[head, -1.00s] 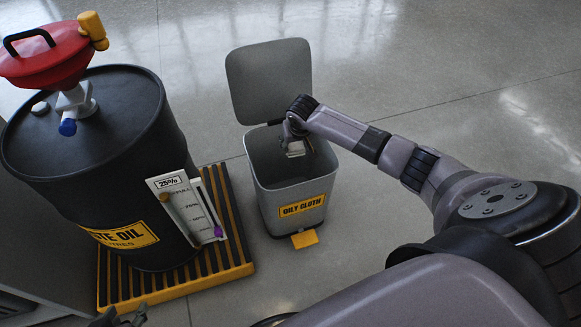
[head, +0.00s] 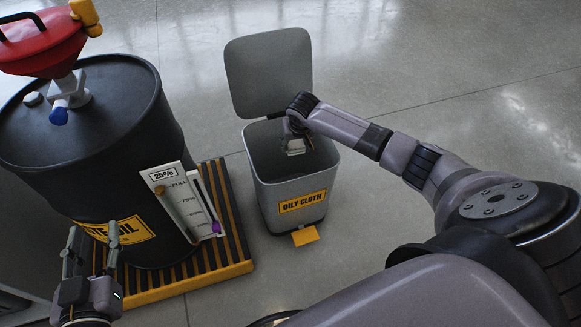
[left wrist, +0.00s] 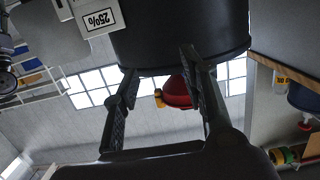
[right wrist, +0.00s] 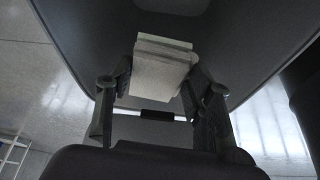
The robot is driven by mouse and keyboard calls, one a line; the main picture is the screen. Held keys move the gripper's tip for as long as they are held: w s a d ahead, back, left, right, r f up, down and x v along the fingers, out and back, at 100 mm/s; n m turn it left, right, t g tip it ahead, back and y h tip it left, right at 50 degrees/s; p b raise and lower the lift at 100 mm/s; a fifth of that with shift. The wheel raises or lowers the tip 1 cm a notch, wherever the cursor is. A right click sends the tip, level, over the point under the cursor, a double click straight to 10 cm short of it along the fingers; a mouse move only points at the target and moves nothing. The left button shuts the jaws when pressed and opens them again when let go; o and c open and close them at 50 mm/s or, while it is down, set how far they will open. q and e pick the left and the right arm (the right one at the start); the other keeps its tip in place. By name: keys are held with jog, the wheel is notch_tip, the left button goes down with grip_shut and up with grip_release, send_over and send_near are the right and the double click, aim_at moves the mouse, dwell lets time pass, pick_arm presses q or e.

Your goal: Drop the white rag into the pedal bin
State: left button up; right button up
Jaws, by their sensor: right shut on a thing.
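The grey pedal bin (head: 280,189) stands on the floor with its lid (head: 268,72) raised and an "OILY CLOTH" label on its front. My right gripper (head: 296,142) reaches into the bin's mouth from above. It is shut on the white rag, a folded pale block (right wrist: 162,68) between its fingers in the right wrist view. The rag's lower part also shows in the head view (head: 295,150), inside the opening. My left gripper (head: 92,250) is open and empty in front of the drum; its spread fingers show in the left wrist view (left wrist: 160,65).
A black waste oil drum (head: 110,130) with a red funnel (head: 45,45) stands left of the bin on a yellow-edged slatted pallet (head: 228,215). A level gauge (head: 182,203) is on its side. A yellow pedal (head: 305,236) juts from the bin's front. The floor right of the bin is clear.

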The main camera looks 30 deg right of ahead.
pick_arm(q)
jog(key=shift+w+d+r+t+h+b, duration=0.15)
jog(key=shift+r+t, duration=0.2)
jog(key=shift+r, duration=0.25)
jog(key=shift+d+r+t+h+b, duration=0.1)
jog(key=shift+r+t, duration=0.2)
jog(key=shift+r, duration=0.3)
jog(key=shift+w+d+r+t+h+b, duration=0.15)
jog(key=shift+r+t, duration=0.2)
jog(key=shift+r, duration=0.25)
pick_arm(e)
jog(key=shift+f, duration=0.3)
jog(key=o, duration=1.1)
jog(key=v, duration=1.2)
jog(key=shift+a, duration=0.1)
